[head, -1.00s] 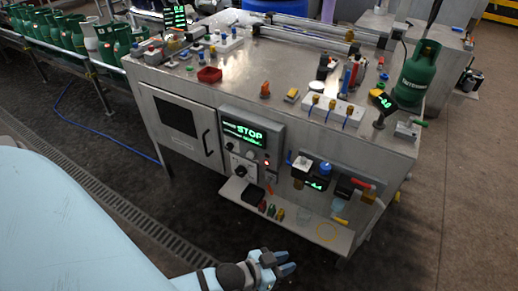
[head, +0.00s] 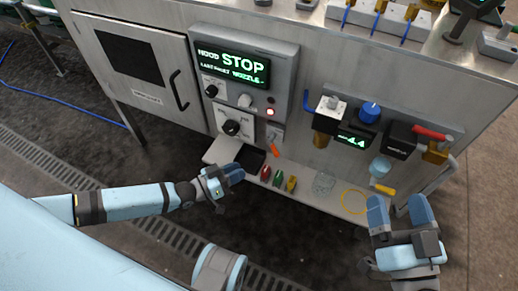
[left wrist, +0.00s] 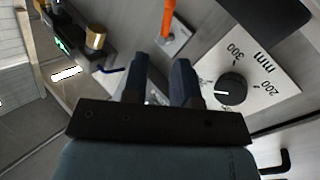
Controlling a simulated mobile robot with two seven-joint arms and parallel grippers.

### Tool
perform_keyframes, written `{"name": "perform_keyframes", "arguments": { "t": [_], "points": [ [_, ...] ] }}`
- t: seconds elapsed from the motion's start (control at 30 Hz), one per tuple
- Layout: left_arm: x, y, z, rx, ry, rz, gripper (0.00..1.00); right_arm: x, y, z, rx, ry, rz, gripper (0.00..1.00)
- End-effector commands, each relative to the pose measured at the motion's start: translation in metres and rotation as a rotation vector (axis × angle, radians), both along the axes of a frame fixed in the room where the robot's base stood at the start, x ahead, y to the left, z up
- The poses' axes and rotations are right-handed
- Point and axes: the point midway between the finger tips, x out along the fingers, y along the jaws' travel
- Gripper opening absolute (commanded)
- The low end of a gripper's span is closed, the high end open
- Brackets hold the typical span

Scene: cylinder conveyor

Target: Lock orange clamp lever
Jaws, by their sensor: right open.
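The orange clamp lever (head: 273,149) sits on a small plate on the cabinet front, below the control panel and just above the shelf. In the left wrist view the lever (left wrist: 168,18) stands out past the fingertips, on its grey plate. My left gripper (head: 237,174) is left of the lever and a little below it in the head view, apart from it. Its two fingers (left wrist: 160,70) are spread with nothing between them. My right gripper (head: 398,212) is open and empty in front of the shelf's right end.
The control panel (head: 245,75) shows STOP and has a dial (head: 233,127). A shelf (head: 310,190) holds small coloured parts and a yellow ring (head: 354,201). A regulator unit (head: 345,125) and a red-handled valve (head: 432,134) stick out at right. The cabinet door handle (head: 179,90) projects at left.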

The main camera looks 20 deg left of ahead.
Motion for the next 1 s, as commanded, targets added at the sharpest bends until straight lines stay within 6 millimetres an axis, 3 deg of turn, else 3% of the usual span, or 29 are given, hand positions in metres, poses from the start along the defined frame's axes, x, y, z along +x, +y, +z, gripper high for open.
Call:
{"name": "perform_keyframes", "arguments": {
  "t": [0.13,0.27,0.37,0.7,1.0],
  "points": [
    [0.005,0.005,-0.007,-0.007,-0.004,0.002,0.26,-0.001,0.001,-0.001,0.011,-0.015,0.005,0.79],
    [0.015,-0.003,-0.007,-0.01,-0.006,0.003,0.26,-0.002,0.002,0.001,0.021,-0.027,0.011,0.79],
    [0.029,-0.014,-0.007,-0.011,-0.006,0.003,0.26,-0.003,0.004,0.002,0.032,-0.041,0.018,0.79],
    [0.085,-0.058,-0.008,-0.009,-0.007,0.003,0.26,0.0,0.006,-0.027,-0.008,0.044,0.04,0.79],
    [0.11,-0.077,-0.006,-0.006,-0.003,0.002,0.26,0.001,0.007,-0.039,-0.028,0.084,0.053,0.79]
  ]
}}
